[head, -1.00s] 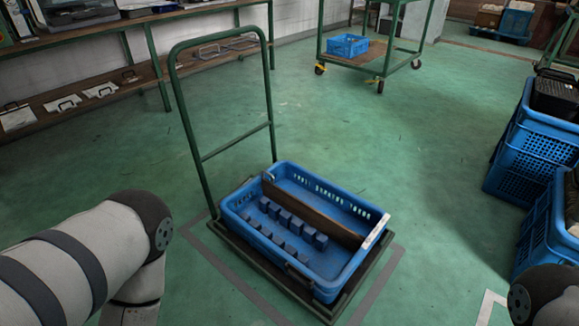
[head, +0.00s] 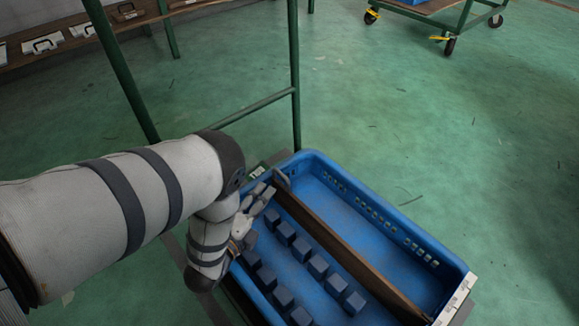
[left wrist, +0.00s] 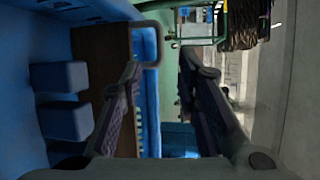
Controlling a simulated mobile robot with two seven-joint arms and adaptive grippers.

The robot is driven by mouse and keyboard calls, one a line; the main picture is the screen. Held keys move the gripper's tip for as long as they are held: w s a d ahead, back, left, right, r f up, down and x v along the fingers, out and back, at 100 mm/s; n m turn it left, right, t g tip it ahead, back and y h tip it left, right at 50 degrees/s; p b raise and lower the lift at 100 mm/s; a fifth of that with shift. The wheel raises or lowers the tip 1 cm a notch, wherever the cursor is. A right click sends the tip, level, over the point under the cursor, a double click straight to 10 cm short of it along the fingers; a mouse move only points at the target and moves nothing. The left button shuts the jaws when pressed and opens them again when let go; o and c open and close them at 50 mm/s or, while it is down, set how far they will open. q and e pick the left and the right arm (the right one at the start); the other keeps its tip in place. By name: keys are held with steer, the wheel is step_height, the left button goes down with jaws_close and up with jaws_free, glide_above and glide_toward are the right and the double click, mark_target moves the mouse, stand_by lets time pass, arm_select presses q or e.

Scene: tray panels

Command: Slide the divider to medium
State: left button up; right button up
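The blue tray (head: 452,262) sits low on a cart. The brown divider (head: 345,246) stands lengthwise in it, with a grey loop handle (head: 281,179) at its far end. Two rows of blue blocks (head: 318,266) lie left of the divider. My left gripper (head: 262,194) is at the tray's far left end, just left of the handle. In the left wrist view its fingers (left wrist: 160,66) are apart, with the handle (left wrist: 158,42) showing near and between the tips; contact cannot be told. The divider (left wrist: 104,80) shows behind the left finger. My right gripper is not in view.
The cart's green push frame (head: 294,75) rises behind the tray, close to my left forearm. A white strip (head: 457,299) lies on the tray's near right rim. A green trolley (head: 462,18) stands at the back. The floor right of the tray is clear.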

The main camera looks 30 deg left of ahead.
mark_target(281, 173)
arm_select(q)
steer(key=w+b, duration=0.1)
steer(key=w, duration=0.2)
steer(key=w+f+b, duration=0.1)
steer(key=w, duration=0.2)
steer(key=w+f+b, duration=0.1)
steer(key=w+b, duration=0.1)
steer(key=w, duration=0.2)
steer(key=shift+a, duration=0.35)
steer(key=shift+w+r, duration=0.1)
steer(key=shift+w, duration=0.15)
jaws_close()
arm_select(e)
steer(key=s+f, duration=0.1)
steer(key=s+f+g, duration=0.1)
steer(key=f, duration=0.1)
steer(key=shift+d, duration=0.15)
